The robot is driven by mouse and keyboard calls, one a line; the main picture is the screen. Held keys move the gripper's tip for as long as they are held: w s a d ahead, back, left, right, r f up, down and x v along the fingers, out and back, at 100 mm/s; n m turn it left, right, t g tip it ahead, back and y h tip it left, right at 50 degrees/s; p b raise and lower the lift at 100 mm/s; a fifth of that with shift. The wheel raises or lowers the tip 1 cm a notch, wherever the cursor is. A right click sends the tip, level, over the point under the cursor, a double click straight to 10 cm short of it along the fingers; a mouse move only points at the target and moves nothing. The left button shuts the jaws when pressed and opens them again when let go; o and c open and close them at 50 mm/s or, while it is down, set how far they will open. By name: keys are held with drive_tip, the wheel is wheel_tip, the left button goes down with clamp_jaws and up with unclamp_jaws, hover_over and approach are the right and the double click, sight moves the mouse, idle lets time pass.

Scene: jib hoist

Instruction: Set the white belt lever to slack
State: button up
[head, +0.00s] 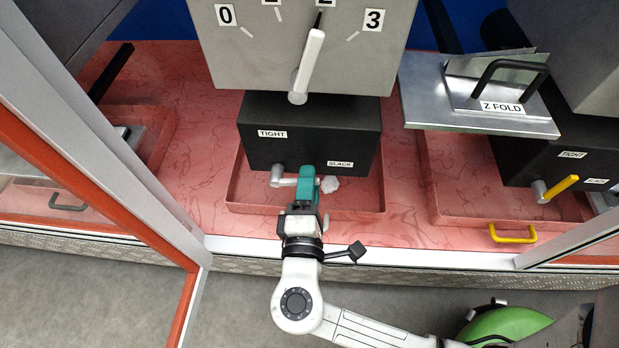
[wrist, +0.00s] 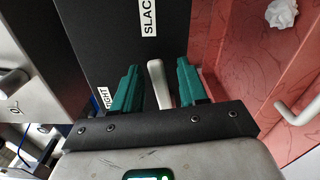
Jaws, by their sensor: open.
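The white belt lever (head: 288,182) sits low on the front of the black box (head: 310,118), on a round grey pivot (head: 277,173). It points right, on the side of the SLACK label (head: 340,163); the TIGHT label (head: 272,134) is upper left. My gripper (head: 307,178) is at the lever's right end and hides its tip in the head view. In the wrist view, the lever (wrist: 157,85) stands between the two teal fingers of my gripper (wrist: 157,70). The fingers are open, with visible gaps on both sides.
Crumpled white paper (head: 330,184) lies right of my gripper in a pink tray (head: 360,205). Above is a dial panel (head: 240,60) with a white pointer (head: 308,65) near 2. A yellow lever (head: 562,187) is at right. An orange-edged door frame (head: 110,185) stands left.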

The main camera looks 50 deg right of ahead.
drive_tip(key=p+v, duration=0.2)
drive_tip(key=v, duration=0.7)
drive_tip(key=shift+s+a+p, duration=0.25)
drive_tip(key=shift+a+p, duration=0.05)
drive_tip(key=shift+p, duration=0.1)
